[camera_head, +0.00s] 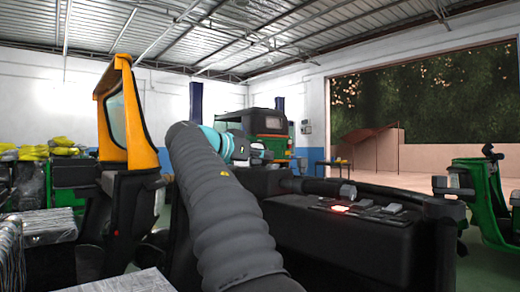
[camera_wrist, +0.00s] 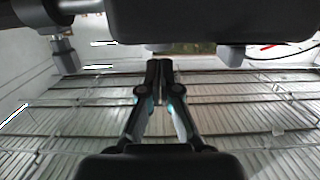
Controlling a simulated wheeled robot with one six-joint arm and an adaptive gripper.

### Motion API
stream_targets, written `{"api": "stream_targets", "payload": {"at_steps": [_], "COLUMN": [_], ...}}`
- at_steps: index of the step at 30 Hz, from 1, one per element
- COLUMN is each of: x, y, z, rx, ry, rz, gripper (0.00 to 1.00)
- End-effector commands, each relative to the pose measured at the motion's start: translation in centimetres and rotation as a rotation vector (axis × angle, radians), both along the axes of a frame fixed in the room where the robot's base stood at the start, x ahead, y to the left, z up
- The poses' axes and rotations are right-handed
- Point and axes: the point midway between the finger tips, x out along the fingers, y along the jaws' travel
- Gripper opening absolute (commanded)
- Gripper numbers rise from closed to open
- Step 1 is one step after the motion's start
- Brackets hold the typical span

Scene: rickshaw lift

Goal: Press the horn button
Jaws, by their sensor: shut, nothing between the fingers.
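My gripper (camera_wrist: 160,66) is shut and empty in the wrist view, its two dark fingers side by side in the middle. In the head view my gripper (camera_head: 262,153) is small, beyond the teal wrist joint, and its fingertips are hard to make out. A black dashboard (camera_head: 350,235) lies to the right of my arm, with several dark switches (camera_head: 365,206) and a red-lit spot (camera_head: 340,208) on top. A dark handlebar (camera_head: 320,187) runs behind the switches. I cannot tell which part is the horn button. In the wrist view a dark body (camera_wrist: 210,20) is close above the fingertips.
A yellow-orange windshield frame (camera_head: 128,110) stands left of my arm. A green rickshaw (camera_head: 265,125) is behind, and another green vehicle (camera_head: 478,205) stands at right. A grey post-like part (camera_wrist: 65,52) is at the left of the wrist view. Air above the dashboard is open.

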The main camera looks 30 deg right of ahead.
Motion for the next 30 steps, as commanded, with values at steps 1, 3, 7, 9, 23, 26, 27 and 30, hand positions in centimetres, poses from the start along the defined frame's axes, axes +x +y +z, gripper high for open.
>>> {"api": "stream_targets", "payload": {"at_steps": [1,3,7,9,23,26,27,30], "x": [0.0,0.0,0.0,0.0,0.0,0.0,0.1,0.2], "y": [0.0,0.0,-0.1,-0.1,-0.1,-0.1,-0.1,-0.2], "z": [-0.4,-0.6,-0.7,-0.7,-2.8,-3.0,-3.1,-3.3], "rx": [0.000,0.000,0.000,0.000,0.001,0.004,0.005,0.008], "ry": [0.002,0.000,-0.001,-0.001,0.000,0.004,0.005,0.010], "rz": [0.000,-0.001,0.000,0.000,-0.001,-0.002,-0.002,-0.005], "gripper": [0.00,0.00,0.00,0.00,0.00,0.00,0.00,0.00]}}
